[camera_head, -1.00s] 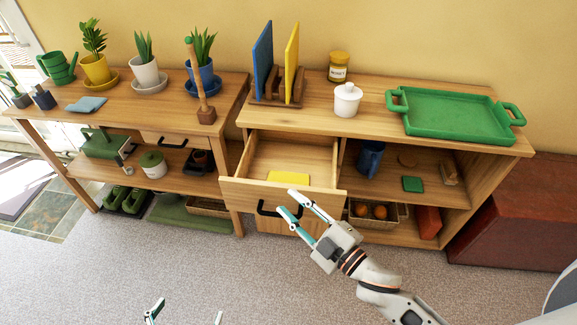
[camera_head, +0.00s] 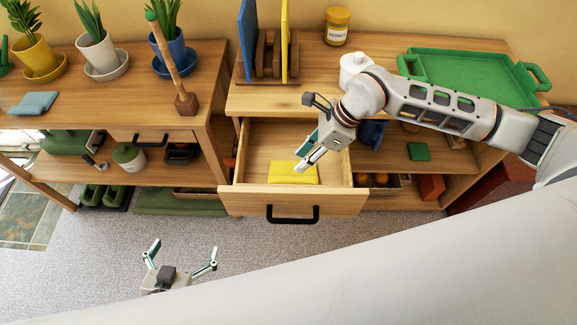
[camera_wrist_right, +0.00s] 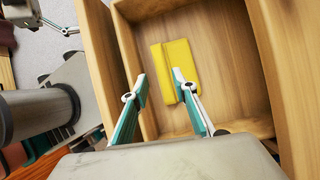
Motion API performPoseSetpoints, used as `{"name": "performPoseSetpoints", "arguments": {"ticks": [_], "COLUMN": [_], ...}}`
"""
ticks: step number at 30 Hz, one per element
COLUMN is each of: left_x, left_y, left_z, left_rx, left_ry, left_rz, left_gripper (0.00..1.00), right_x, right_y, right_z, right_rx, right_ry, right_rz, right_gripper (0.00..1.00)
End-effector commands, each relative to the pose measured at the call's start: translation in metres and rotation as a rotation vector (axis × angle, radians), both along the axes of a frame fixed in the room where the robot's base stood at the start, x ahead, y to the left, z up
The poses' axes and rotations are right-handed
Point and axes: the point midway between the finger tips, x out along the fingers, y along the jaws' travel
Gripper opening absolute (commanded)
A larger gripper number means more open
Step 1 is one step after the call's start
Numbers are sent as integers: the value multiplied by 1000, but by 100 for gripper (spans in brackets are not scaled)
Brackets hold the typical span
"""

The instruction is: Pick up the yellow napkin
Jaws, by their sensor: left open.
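The yellow napkin (camera_head: 286,175) lies folded on the floor of the open drawer (camera_head: 255,201), towards its front. It also shows in the right wrist view (camera_wrist_right: 178,53). My right gripper (camera_head: 306,157) is over the drawer, its fingers pointing down towards the napkin. In the right wrist view my right gripper (camera_wrist_right: 159,73) has its fingers apart with nothing held between them, and one finger overlaps the napkin in the picture. I cannot tell whether that finger touches it. My left gripper (camera_head: 184,247) is open and empty, low in front of the cabinet.
The drawer has wooden walls and a black handle (camera_head: 293,214). On the cabinet top stand a white lidded pot (camera_head: 352,74), a green tray (camera_head: 470,75), a jar (camera_head: 338,26) and upright boards (camera_head: 249,40). A bench with plants stands left. The carpet in front is clear.

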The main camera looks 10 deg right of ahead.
Motion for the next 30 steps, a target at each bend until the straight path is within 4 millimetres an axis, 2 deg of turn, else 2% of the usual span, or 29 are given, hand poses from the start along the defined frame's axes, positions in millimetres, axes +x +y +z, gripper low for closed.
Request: {"name": "performPoseSetpoints", "arguments": {"ticks": [3, 7, 16, 24, 30], "left_x": [-6, -13, -4, 2, 0], "left_y": [0, 0, 0, 0, 0], "left_z": [-5, -11, -4, 3, 1], "left_rx": [0, 3, 2, -1, 0], "left_ry": [12, 27, 9, -6, -1], "left_rz": [0, 0, -1, 0, 0], "left_gripper": [100, 100, 100, 100, 100], "right_x": [0, 0, 2, 4, 5], "right_y": [-17, -24, -11, 4, 7], "right_z": [-14, -25, -53, -86, -92], "right_rx": [-76, -115, -116, -114, -115], "right_ry": [-31, -44, -45, -45, -46], "right_rz": [40, 61, 62, 61, 61], "right_gripper": [28, 28, 28, 28, 28]}}
